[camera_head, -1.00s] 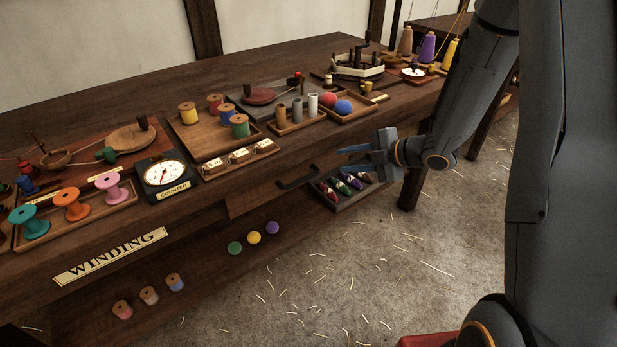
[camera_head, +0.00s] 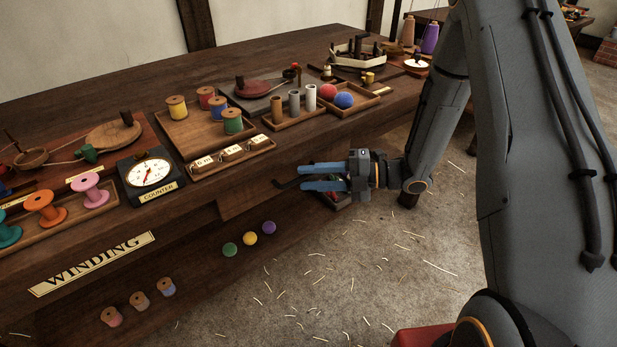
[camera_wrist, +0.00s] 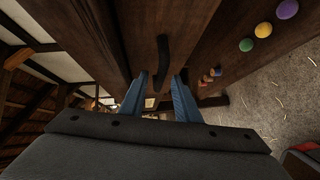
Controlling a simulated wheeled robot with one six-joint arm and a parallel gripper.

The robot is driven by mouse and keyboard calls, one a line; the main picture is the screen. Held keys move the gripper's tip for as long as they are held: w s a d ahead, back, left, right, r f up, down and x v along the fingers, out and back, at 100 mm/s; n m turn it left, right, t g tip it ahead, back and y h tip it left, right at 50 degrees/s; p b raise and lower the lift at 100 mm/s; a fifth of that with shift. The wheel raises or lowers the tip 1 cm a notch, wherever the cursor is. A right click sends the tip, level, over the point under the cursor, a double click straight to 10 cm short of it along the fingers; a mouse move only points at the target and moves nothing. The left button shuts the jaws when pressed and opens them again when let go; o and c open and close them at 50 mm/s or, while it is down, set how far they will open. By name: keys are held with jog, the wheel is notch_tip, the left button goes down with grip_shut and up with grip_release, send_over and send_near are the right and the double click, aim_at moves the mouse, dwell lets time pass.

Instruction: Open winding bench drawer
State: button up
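The winding bench (camera_head: 75,222) is a long dark wooden bench with a "WINDING" plate on its front. Its drawer (camera_head: 236,202) shows as a front panel under the bench top, with a dark bar handle (camera_head: 287,185) partly hidden by my fingers. My gripper (camera_head: 302,178) is at the drawer front with its two blue fingers apart and empty. In the wrist view the dark handle (camera_wrist: 163,62) lies ahead of and roughly between the open fingertips (camera_wrist: 160,76). I cannot tell whether the fingers touch it.
Spools, a counter dial (camera_head: 152,173) and trays stand on the bench top above. Colored balls (camera_head: 250,239) and small spools (camera_head: 139,300) sit on the lower shelf. A tray (camera_head: 338,201) is partly hidden behind my gripper.

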jog(key=shift+w+a, duration=0.1)
jog(key=shift+a, duration=0.35)
jog(key=shift+c, duration=0.5)
grip_shut()
jog(key=shift+f, duration=0.1)
